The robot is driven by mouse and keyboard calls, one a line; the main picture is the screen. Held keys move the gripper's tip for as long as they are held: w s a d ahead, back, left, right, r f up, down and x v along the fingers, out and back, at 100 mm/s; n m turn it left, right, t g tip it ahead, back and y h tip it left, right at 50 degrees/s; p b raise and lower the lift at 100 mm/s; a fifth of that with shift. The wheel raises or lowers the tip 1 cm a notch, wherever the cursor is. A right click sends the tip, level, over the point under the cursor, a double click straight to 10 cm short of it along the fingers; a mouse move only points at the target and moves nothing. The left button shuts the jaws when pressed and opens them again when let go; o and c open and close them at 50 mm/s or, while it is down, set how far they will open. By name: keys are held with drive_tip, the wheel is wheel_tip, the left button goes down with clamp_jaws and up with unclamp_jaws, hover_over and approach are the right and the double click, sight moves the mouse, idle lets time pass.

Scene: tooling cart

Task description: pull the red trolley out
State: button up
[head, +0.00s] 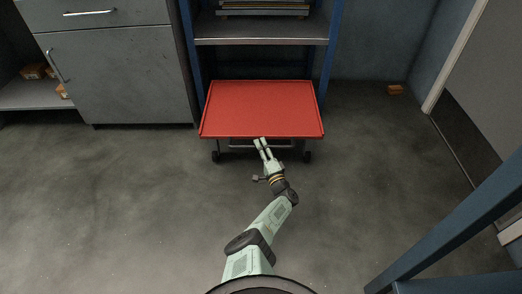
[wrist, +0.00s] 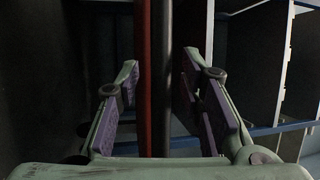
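The red trolley (head: 262,108) stands on wheels, partly inside the blue-framed shelf bay, with its front edge toward me. Its grey handle bar (head: 240,146) runs under the front edge of the tray. My gripper (head: 260,141) is at the middle of this front edge. In the wrist view my gripper (wrist: 160,70) is open, with purple-padded fingers left and right. The dark handle bar (wrist: 164,80) runs upright in that picture between the fingers, with gaps showing on both sides. The red tray edge (wrist: 144,70) shows just left of it. The head view hides part of the bar behind my gripper.
A grey shelf (head: 262,28) is above the trolley. A grey cabinet (head: 115,75) stands to the left. A small orange box (head: 395,90) lies on the floor at right. A blue frame (head: 450,230) is at the lower right. The floor (head: 150,210) before the trolley is clear.

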drive_tip(key=shift+w+r, duration=0.1)
drive_tip(key=shift+w, duration=0.1)
clamp_jaws()
idle(0.4)
idle(0.4)
